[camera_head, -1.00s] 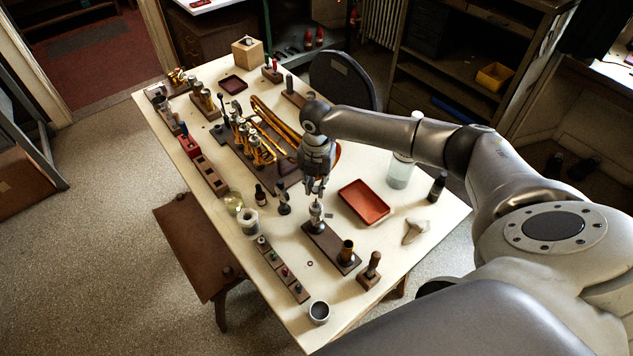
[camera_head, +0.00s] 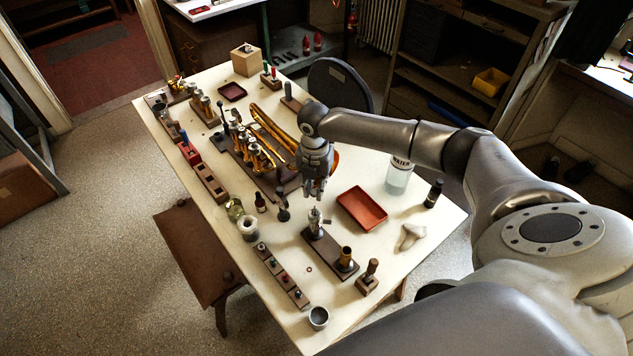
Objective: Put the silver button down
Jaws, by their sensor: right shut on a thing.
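My right gripper (camera_head: 315,188) hangs pointing down over the front half of the table. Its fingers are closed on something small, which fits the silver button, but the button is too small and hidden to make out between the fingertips. Below it, a silver valve piece (camera_head: 316,217) stands upright on a dark wooden block (camera_head: 328,247), with a gap between it and the fingertips. My left gripper is not in view.
An orange-red tray (camera_head: 362,209) lies empty right of the gripper. A row of small coloured pieces on a wooden strip (camera_head: 283,277) and a grey cup (camera_head: 318,317) are nearer the front. The brass horn (camera_head: 268,125) lies behind. A water bottle (camera_head: 399,176) stands right.

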